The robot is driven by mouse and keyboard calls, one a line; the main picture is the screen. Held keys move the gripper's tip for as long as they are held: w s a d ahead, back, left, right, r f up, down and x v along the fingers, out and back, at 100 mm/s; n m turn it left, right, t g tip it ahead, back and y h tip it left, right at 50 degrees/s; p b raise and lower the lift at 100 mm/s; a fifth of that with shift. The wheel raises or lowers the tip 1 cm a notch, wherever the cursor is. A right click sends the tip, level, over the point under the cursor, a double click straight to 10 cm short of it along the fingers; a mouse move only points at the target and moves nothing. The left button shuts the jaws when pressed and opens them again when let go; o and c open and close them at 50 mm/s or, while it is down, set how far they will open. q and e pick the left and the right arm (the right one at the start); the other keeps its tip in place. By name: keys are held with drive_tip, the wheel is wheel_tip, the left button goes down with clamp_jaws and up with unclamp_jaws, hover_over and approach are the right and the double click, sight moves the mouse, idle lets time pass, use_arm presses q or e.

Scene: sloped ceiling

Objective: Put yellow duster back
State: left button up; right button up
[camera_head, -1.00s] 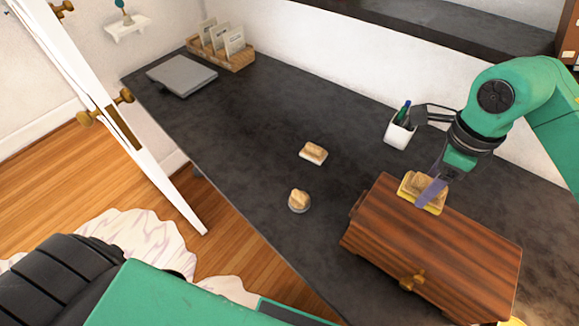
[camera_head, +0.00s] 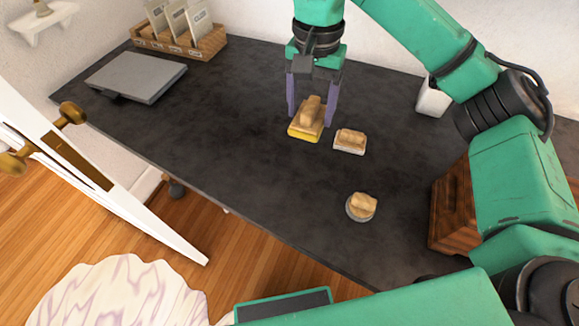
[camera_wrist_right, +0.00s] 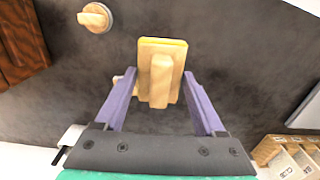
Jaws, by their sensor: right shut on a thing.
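The yellow duster (camera_head: 307,120) has a wooden handle and a yellow base. My right gripper (camera_head: 310,112) is shut on it, with a purple finger on either side. The duster is over the dark desk, just left of a white-based duster (camera_head: 350,141); I cannot tell whether it touches the desk top. In the right wrist view the yellow duster (camera_wrist_right: 161,70) sits between the fingers, and the white-based duster is mostly hidden behind it. A round duster (camera_head: 361,206) lies nearer on the desk. My left gripper is not in view.
The dark desk (camera_head: 210,135) is clear on its left and middle. A grey flat case (camera_head: 136,76) and a wooden card holder (camera_head: 180,42) stand at the back left. A wooden chest (camera_head: 453,210) and a white pen cup (camera_head: 432,99) are at the right, partly behind my arm.

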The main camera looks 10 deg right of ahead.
drive_tip(key=f, duration=0.5)
drive_tip(key=f+p, duration=0.1)
drive_tip(key=f, duration=0.5)
drive_tip(key=f+p, duration=0.1)
drive_tip(key=f, duration=0.5)
drive_tip(key=shift+s+d, duration=0.1)
drive_tip(key=shift+d, duration=0.15)
drive_tip(key=shift+f, duration=0.4)
drive_tip(key=o, duration=1.3)
drive_tip(key=shift+r, duration=0.4)
use_arm(q)
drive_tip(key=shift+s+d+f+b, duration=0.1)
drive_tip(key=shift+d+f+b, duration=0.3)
drive_tip(key=shift+b, duration=0.7)
use_arm(e)
wheel_tip(320, 180, up, 12)
drive_tip(key=shift+f, duration=0.15)
